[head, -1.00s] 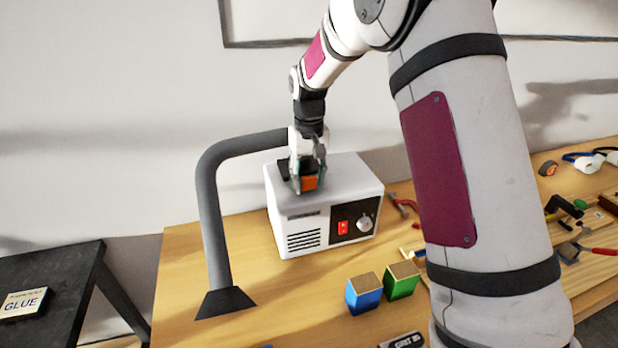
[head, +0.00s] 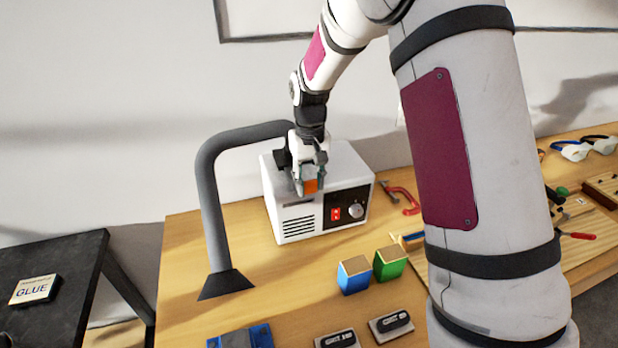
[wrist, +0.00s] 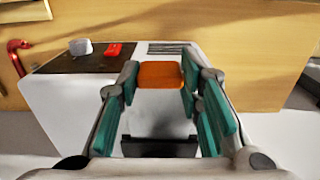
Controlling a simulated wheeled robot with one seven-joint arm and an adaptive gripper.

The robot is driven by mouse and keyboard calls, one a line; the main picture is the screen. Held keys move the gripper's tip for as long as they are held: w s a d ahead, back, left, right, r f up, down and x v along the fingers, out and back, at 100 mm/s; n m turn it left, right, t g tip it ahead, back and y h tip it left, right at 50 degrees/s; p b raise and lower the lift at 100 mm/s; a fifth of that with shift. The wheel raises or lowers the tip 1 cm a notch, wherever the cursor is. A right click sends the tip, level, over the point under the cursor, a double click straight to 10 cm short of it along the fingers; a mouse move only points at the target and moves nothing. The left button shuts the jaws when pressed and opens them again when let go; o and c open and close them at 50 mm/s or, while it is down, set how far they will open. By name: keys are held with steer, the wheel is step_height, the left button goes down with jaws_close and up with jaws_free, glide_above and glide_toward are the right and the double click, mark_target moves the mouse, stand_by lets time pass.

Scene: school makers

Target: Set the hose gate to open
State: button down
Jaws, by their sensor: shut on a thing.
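The white fume extractor box (head: 345,165) stands on the wooden bench, with a grey hose (head: 211,205) rising from its back left and bending down to a dark hood (head: 226,284). An orange gate tab (head: 311,186) is at the top of the box, near its front edge. My gripper (head: 309,180) points down from above and is shut on this tab. In the wrist view the tab (wrist: 160,74) lies between the teal finger pads, over the white top. A black piece (wrist: 160,147) shows behind it. My gripper hides the gate's slot or hinge in the head view.
The box front has a red switch (head: 336,214), a grey knob (head: 356,211) and vents. Blue (head: 353,276) and green (head: 390,263) blocks stand before it. A red-handled tool (head: 404,200) lies right of the box. My upper arm blocks the right-middle of the head view.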

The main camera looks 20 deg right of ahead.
mark_target(310, 180)
steer(key=c, duration=1.1)
jaws_free()
steer(key=shift+r, duration=0.1)
step_height(310, 180, up, 12)
steer(key=shift+f, duration=0.1)
steer(key=s+r+t, duration=0.2)
steer(key=s+r, duration=0.4)
steer(key=s, duration=0.4)
steer(key=s+r+t, duration=0.2)
steer(key=s+r, duration=0.4)
steer(key=s, duration=0.4)
steer(key=shift+t, duration=0.8)
steer(key=s, duration=0.3)
steer(key=s+f, duration=0.1)
steer(key=s, duration=0.2)
steer(key=s+f, duration=0.1)
steer(key=s, duration=0.2)
steer(key=shift+s+f, duration=0.25)
steer(key=shift+s, duration=0.15)
